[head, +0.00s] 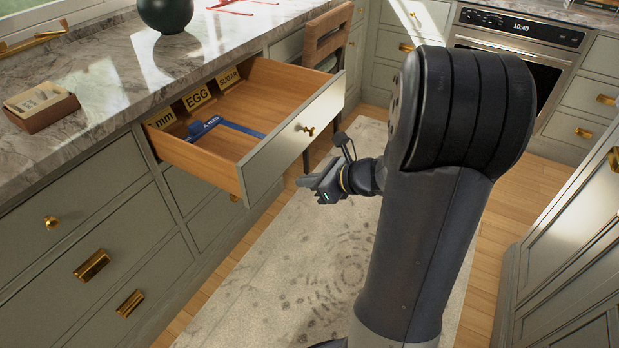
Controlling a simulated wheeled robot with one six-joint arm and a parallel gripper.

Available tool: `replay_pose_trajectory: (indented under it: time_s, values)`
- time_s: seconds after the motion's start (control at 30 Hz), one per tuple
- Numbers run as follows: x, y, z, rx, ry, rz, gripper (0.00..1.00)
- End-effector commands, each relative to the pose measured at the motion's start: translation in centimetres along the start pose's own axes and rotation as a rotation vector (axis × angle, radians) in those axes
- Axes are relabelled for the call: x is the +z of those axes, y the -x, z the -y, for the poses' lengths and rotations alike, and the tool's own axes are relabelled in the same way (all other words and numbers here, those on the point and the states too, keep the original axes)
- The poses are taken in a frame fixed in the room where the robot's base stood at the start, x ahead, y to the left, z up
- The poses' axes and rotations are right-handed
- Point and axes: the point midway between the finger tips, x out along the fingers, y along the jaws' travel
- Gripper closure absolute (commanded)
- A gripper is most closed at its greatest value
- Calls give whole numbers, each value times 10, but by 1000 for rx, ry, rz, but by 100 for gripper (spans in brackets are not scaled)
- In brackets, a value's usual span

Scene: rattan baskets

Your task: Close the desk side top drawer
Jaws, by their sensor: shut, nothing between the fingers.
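The desk side top drawer (268,160) is pulled well out from under the marble counter. It has a wooden inside, a grey-green front and a small brass knob (308,130). Inside it lie a blue tray-like object (222,132) and label cards reading "mm", "EGG" and "SUGAR" (229,77). My gripper (304,183) is just in front of the drawer front, below the knob, pointing left. It is shut and empty. I cannot tell whether it touches the drawer front.
A marble counter (110,60) carries a dark green vase (165,14) and a small brown box (41,106). A wooden chair (325,36) stands behind the drawer. An oven (519,55) and cabinets line the back and right. A patterned rug (270,275) covers the floor below.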

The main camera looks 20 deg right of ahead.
Motion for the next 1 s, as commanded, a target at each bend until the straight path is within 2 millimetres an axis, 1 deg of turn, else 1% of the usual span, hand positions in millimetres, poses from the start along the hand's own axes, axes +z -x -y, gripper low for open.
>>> replay_pose_trajectory:
  time_s: [0.03,0.3,0.37,0.4,0.5,0.7,1.0]
  values:
    - [-2,-13,-1,6,2,0,100]
    - [-2,-71,-2,7,3,-1,100]
    - [0,-81,-2,5,4,-1,100]
    - [5,-86,-2,5,5,-1,100]
    - [12,-97,-2,4,6,-1,100]
    - [19,-108,-1,2,3,-1,100]
    - [20,-109,-1,1,3,-1,100]
